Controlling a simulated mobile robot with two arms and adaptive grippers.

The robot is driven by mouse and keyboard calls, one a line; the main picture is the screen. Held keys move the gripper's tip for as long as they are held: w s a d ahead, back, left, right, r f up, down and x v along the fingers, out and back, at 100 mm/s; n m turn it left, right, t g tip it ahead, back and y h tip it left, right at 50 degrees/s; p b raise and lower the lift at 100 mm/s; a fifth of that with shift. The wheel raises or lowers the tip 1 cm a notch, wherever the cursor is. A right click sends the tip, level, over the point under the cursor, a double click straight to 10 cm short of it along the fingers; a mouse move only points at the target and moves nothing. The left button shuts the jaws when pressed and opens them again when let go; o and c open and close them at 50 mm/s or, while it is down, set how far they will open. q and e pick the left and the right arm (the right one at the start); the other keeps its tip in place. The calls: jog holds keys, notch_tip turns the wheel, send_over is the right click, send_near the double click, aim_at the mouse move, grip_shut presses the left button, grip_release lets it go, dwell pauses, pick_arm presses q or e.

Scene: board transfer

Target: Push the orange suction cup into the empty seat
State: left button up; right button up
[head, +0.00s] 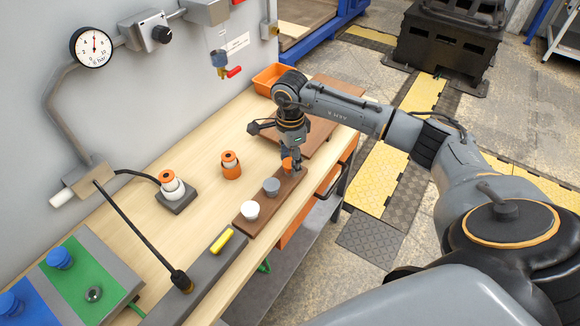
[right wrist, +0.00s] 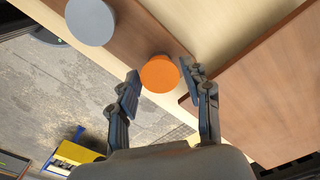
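The orange suction cup (head: 287,165) stands at the far end of a narrow brown board (head: 240,222), in line with a grey cup (head: 271,187) and a white cup (head: 250,210). My right gripper (head: 291,163) is pointed down at the orange cup and partly hides it. In the right wrist view the gripper (right wrist: 161,77) is open. The orange cup (right wrist: 159,74) shows as a round top between its fingertips, nearer the right finger. The grey cup (right wrist: 90,20) is at the upper left there. I cannot make out an empty seat. My left gripper is not in view.
A larger brown board (head: 318,128) lies just beyond the gripper, with an orange bin (head: 270,79) behind. An orange-and-white piece (head: 230,165) and a similar one on a grey base (head: 172,188) stand toward the wall. Bare bench lies between.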

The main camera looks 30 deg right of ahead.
aim_at(290, 163)
jog(key=c, duration=0.7)
jog(key=shift+o, duration=0.2)
jog(key=shift+r, duration=0.2)
jog(key=shift+r+p, duration=0.6)
jog(key=shift+r, duration=0.25)
jog(key=shift+r, duration=0.2)
jog(key=shift+r+p, duration=1.25)
jog(key=shift+r, duration=0.95)
